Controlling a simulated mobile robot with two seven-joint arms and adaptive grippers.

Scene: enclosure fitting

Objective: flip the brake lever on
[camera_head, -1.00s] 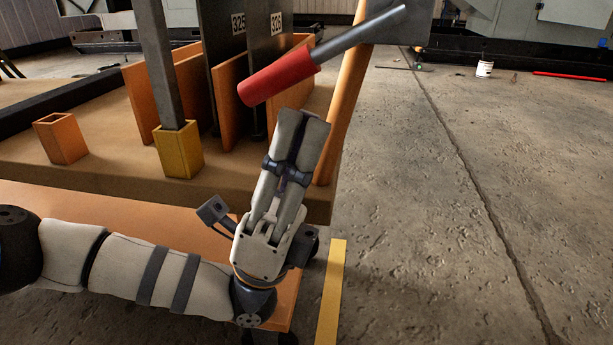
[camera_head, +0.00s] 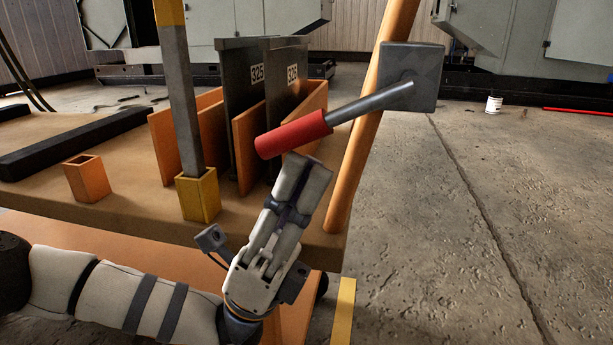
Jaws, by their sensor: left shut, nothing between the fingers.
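The brake lever is a grey rod with a red grip (camera_head: 293,134). It runs from a dark square plate (camera_head: 418,78) on the orange post, down and left, with the red end lowest. My left gripper (camera_head: 308,163) is shut and empty. Its fingertips point up, just below the red grip in the picture; I cannot tell whether they touch it. My right gripper is not in view.
An orange slanted post (camera_head: 362,140) stands at the bench's right edge. On the brown bench top (camera_head: 130,209) are a yellow socket (camera_head: 198,197) with a grey upright, an orange socket (camera_head: 88,180) and dark panels between orange plates. Open concrete floor lies right.

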